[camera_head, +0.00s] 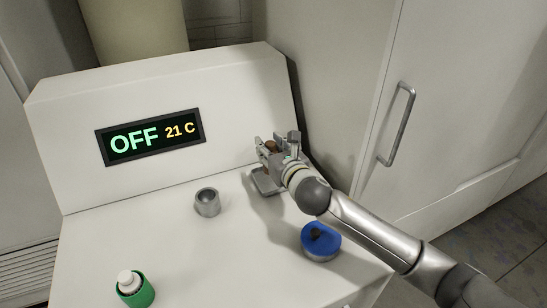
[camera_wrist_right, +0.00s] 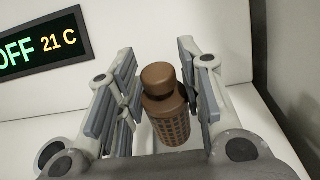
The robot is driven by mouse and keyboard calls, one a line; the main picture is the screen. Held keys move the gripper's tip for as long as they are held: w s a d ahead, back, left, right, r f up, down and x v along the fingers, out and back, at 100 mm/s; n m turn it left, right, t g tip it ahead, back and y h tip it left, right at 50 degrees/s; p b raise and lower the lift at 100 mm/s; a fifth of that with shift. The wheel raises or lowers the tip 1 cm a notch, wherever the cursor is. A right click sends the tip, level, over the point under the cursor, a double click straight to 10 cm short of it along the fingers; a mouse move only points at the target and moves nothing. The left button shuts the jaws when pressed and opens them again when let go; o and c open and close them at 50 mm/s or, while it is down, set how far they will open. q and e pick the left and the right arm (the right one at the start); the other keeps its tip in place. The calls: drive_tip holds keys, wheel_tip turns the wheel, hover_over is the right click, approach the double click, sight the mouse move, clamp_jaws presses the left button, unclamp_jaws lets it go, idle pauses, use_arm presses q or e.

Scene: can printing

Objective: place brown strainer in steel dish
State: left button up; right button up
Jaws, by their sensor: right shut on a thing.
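The brown strainer (camera_wrist_right: 166,107) is a capped cylinder with a perforated lower body. It is between the fingers of my right gripper (camera_head: 277,148), which is shut on it. In the head view only a little brown of the strainer (camera_head: 270,146) shows between the fingers. A flat grey metal piece (camera_head: 260,182), partly hidden by the gripper, lies on the white top just below it. A round grey metal cup (camera_head: 207,203) with an open top stands apart to the left; I cannot tell which of these two is the steel dish. My left gripper is out of view.
A panel (camera_head: 150,137) reading OFF and 21 C is on the sloped back. A blue round container (camera_head: 320,246) with a dark knob is beside my right forearm. A green container (camera_head: 138,294) with a white top is at the front left.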

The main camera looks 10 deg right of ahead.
sight(273, 149)
drive_tip(key=w+f, duration=0.1)
drive_tip(key=w+d+f, duration=0.1)
drive_tip(key=shift+d+f, duration=0.1)
drive_tip(key=shift+f, duration=1.8)
drive_tip(key=shift+f, duration=0.1)
drive_tip(key=o, duration=1)
drive_tip(key=shift+o, duration=0.2)
drive_tip(key=v, duration=1.2)
drive_tip(key=shift+b, duration=0.4)
drive_tip(key=shift+w, duration=0.1)
